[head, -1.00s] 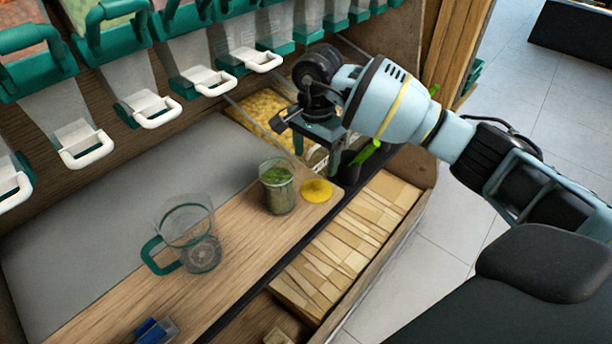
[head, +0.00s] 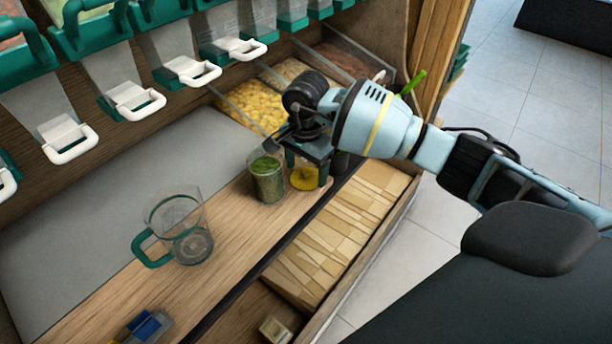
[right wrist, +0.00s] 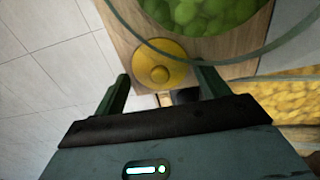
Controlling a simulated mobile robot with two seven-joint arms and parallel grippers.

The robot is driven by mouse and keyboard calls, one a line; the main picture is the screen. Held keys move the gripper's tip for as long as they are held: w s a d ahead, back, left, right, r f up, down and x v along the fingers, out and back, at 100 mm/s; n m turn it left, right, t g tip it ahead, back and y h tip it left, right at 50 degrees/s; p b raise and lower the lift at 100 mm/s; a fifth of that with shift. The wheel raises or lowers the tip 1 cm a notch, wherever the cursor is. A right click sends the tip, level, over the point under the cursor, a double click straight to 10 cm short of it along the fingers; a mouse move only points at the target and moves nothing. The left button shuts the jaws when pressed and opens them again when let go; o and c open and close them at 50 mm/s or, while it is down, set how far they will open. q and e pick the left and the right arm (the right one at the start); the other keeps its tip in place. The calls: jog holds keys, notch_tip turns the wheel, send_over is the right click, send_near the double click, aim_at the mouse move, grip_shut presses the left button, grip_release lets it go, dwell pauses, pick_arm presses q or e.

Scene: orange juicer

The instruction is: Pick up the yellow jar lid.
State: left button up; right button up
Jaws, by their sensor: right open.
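The yellow jar lid (head: 303,181) lies flat on the wooden counter strip, just right of a glass jar with green contents (head: 267,182). My right gripper (head: 308,165) points down over the lid and partly hides it in the head view. In the right wrist view the lid (right wrist: 160,64), with a round knob, sits ahead of and between the two open fingers (right wrist: 163,86). The fingers are empty; whether they touch the lid cannot be told. My left gripper is not in view.
The green-filled jar (right wrist: 205,14) is close beside the lid. A clear pitcher with a green handle (head: 180,232) stands nearer on the counter. Dispensers with white handles (head: 192,70) line the back. A bin of yellow pieces (head: 255,103) lies behind.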

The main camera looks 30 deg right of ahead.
jog(key=shift+f, duration=0.35)
jog(key=c, duration=1.2)
jog(key=shift+s+f, duration=0.15)
grip_shut()
